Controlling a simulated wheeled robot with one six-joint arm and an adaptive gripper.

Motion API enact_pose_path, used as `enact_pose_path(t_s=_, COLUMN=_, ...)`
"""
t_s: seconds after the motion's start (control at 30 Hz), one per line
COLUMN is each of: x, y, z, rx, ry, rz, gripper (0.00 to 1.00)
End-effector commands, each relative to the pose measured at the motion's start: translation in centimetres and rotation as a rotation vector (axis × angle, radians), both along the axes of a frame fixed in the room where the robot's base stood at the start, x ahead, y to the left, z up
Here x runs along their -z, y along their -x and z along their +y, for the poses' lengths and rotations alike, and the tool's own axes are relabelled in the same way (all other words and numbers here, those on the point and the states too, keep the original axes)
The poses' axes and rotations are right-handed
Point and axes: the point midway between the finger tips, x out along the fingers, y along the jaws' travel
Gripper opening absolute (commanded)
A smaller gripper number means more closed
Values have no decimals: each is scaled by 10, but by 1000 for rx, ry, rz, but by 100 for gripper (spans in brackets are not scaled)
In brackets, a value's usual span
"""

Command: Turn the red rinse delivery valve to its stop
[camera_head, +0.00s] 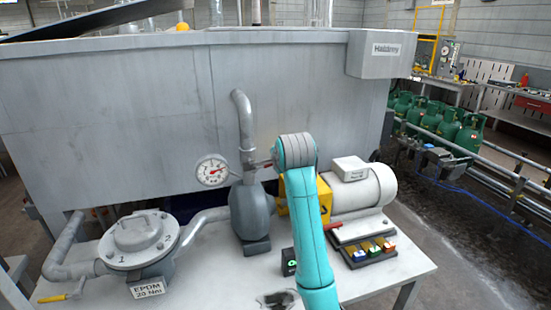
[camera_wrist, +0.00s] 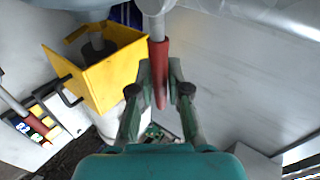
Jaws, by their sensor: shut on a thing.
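The red valve handle (camera_wrist: 159,62) shows in the wrist view as a tapered lever hanging from a grey pipe fitting (camera_wrist: 155,8). My gripper (camera_wrist: 160,80) has one finger on each side of the lever and is shut on it. In the head view a small red part of the handle (camera_head: 263,164) shows beside the vertical pipe (camera_head: 244,120), above the grey pump (camera_head: 254,212). My teal arm covers the rest of the handle and my fingers there.
A pressure gauge (camera_head: 212,171) sits left of the pipe. A yellow guard (camera_wrist: 105,72) stands close to my gripper, by the motor (camera_head: 363,190). A large grey tank (camera_head: 120,115) rises behind. A lidded filter housing (camera_head: 138,238) stands at left on the bench.

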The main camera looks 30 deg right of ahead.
Motion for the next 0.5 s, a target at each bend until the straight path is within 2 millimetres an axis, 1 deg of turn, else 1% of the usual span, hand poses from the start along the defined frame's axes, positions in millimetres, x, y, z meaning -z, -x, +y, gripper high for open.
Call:
enact_pose_path(t_s=0.03, x=4, y=1, z=-1, rx=2, ry=-27, rz=-4, gripper=0)
enact_pose_path(t_s=0.2, x=9, y=0, z=-1, rx=1, ry=-101, rz=-26, gripper=0)
enact_pose_path(t_s=0.5, x=13, y=0, z=-1, rx=1, ry=-155, rz=-42, gripper=0)
